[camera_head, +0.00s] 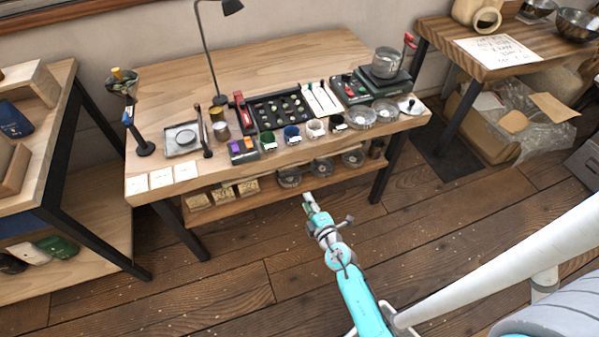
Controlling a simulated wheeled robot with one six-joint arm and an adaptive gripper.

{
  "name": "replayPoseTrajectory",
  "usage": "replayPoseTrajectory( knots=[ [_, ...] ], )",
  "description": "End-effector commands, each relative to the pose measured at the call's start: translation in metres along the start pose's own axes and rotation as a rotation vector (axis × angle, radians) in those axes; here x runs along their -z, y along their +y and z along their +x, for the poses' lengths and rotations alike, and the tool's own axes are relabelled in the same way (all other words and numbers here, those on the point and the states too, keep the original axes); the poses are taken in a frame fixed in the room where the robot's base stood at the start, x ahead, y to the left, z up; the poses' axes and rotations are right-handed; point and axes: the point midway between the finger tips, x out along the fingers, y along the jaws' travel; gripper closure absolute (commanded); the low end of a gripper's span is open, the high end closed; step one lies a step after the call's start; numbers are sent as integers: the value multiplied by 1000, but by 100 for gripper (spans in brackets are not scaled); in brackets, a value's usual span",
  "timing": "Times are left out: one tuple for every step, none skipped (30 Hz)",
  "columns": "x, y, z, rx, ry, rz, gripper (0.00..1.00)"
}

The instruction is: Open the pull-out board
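A long wooden table stands against the wall. Under its top (300,65) a wooden board (266,199) runs across between the dark legs. It bears several small tan blocks at the left and several round glass dishes in the middle and right. I cannot tell for sure that this is the pull-out board, and no handle is clear to me. My gripper (308,200) is in front of the board, near its front edge, below the dishes in the picture. Whether it touches the edge is unclear. Its fingers are too small to tell open from shut.
The table top is crowded with cups, a black tray (280,108), a scale (378,85) and a lamp (221,98). A shelf unit (62,150) stands at the left, another table (450,55) at the right with a box (478,130) beneath. The wooden floor in front is clear.

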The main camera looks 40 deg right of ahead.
Motion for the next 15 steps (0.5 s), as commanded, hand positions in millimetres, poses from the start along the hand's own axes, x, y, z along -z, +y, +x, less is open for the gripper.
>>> replayPoseTrajectory(
  knots=[
    [-7,5,14,-6,-14,-34,63],
    [-10,7,20,-8,-20,-52,63],
    [-14,9,26,-8,-27,-72,63],
    [-16,10,30,-9,-32,-84,63],
    [-18,12,32,-10,-35,-94,63],
    [-20,12,35,-10,-39,-104,63],
    [-21,13,37,-10,-40,-109,63],
    [-22,13,39,-10,-41,-113,63],
    [-22,14,41,-10,-42,-116,63],
    [-22,14,43,-10,-42,-116,63],
    [-22,14,45,-11,-42,-116,63],
    [-22,14,49,-11,-42,-115,63],
    [-22,14,53,-11,-41,-114,63],
    [-22,14,57,-11,-41,-115,63],
    [-22,14,62,-12,-41,-116,63]
  ],
)
